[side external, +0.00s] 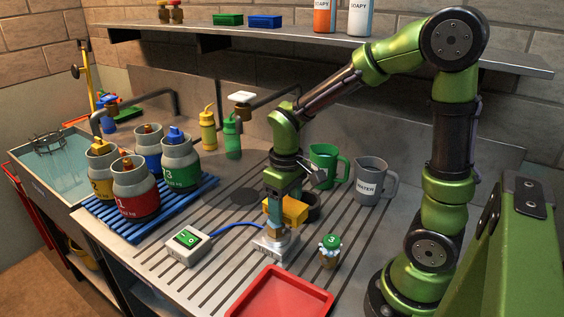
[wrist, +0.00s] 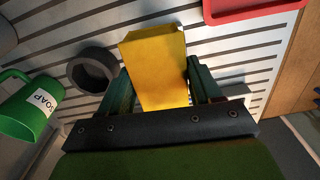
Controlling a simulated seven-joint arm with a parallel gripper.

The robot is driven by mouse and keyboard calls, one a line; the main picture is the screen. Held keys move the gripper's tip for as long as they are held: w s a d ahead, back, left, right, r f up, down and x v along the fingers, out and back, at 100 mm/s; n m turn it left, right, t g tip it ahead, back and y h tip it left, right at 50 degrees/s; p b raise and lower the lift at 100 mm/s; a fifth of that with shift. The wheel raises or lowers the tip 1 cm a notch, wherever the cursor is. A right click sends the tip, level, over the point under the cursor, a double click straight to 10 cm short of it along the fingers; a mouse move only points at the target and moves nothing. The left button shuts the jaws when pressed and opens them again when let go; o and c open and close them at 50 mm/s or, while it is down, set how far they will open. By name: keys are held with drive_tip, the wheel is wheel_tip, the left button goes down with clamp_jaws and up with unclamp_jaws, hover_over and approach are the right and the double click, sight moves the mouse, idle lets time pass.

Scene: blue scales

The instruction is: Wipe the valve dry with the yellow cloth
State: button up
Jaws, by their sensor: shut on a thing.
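My gripper (side external: 277,222) points down over the counter, low by a small metal plate (side external: 268,249). In the wrist view, my gripper (wrist: 158,75) is shut on the yellow cloth (wrist: 158,60), which looks like a thick folded block between the two fingers. The yellow cloth (side external: 292,210) shows beside the fingers in the side view, partly hidden by them. A small brass valve with a green cap marked 3 (side external: 330,250) stands upright on the counter, to the right of the plate and apart from my gripper. I cannot tell whether the cloth touches the plate.
A red tray (side external: 280,296) lies at the front edge. A switch box (side external: 187,243) with a blue cable is at left. Several gas cylinders (side external: 135,192) stand on a blue rack (side external: 140,229). A green mug (side external: 324,163), grey jug (side external: 371,181) and dark ring (wrist: 93,71) are behind.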

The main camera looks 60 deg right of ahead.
drive_tip(key=shift+f, duration=0.15)
drive_tip(key=shift+s, duration=0.2)
drive_tip(key=shift+s, duration=0.65)
